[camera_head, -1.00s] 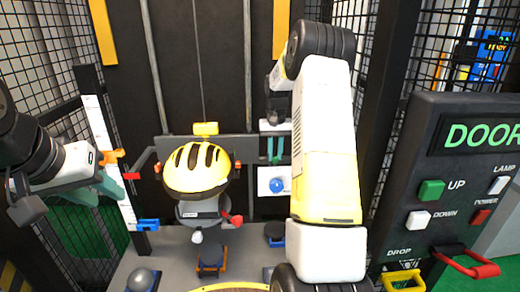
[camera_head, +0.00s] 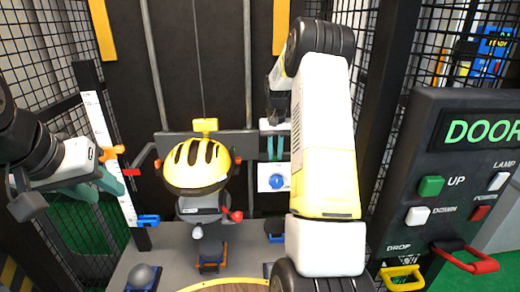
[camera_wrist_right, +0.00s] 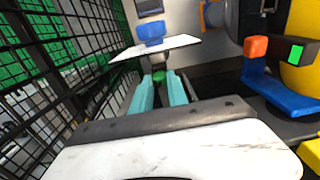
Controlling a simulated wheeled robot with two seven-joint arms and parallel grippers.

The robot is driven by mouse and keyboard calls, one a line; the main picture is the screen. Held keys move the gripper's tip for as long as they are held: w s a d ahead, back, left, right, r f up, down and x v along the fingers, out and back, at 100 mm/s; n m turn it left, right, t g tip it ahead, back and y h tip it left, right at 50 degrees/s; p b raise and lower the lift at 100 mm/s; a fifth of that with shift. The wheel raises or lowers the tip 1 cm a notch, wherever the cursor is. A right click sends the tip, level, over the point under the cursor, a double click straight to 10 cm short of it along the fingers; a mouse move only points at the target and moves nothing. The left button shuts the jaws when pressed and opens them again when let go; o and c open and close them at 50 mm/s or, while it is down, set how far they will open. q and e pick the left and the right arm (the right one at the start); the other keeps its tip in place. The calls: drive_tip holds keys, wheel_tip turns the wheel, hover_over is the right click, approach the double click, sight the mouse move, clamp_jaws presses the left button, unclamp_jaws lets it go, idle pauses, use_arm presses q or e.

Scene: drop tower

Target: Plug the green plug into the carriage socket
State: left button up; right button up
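My right gripper (camera_head: 275,147) points down in front of the dark back wall, just above a white plate with a blue round part (camera_head: 276,182). In the right wrist view its two teal fingers (camera_wrist_right: 160,88) are close together, with the small green plug (camera_wrist_right: 159,76) between their tips. The plug is mostly hidden by the fingers, and I cannot make it out in the head view. The white plate (camera_wrist_right: 180,45) lies just beyond the fingertips. I cannot clearly identify the carriage socket. My left gripper (camera_head: 97,186) is open and empty at the left, beside the white scale.
A grey figure with a yellow helmet (camera_head: 197,166) hangs on a cable in the middle. The white scale (camera_head: 108,150) has orange and blue markers. A control panel (camera_head: 460,180) stands at the right. Mesh walls flank both sides. A blue bracket with an orange tip (camera_wrist_right: 262,75) is near my right gripper.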

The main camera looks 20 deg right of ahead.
drive_tip(key=o, duration=0.5)
wheel_tip(320, 180, up, 8)
drive_tip(key=shift+f, duration=0.1)
idle(0.4)
drive_tip(key=s+a+r+n+t, duration=0.1)
drive_tip(key=s+a+r+t, duration=0.1)
drive_tip(key=s+a+r, duration=0.55)
drive_tip(key=s+a+r+n+t+y, duration=0.1)
drive_tip(key=s+a, duration=0.3)
drive_tip(key=s, duration=0.8)
drive_tip(key=s+a+r+n+t+y, duration=0.1)
drive_tip(key=s+a+t, duration=0.2)
drive_tip(key=s, duration=0.9)
drive_tip(key=a, duration=0.2)
drive_tip(key=shift+s+a+r+n, duration=0.25)
drive_tip(key=shift+a+r+n, duration=0.05)
drive_tip(key=shift+r, duration=0.05)
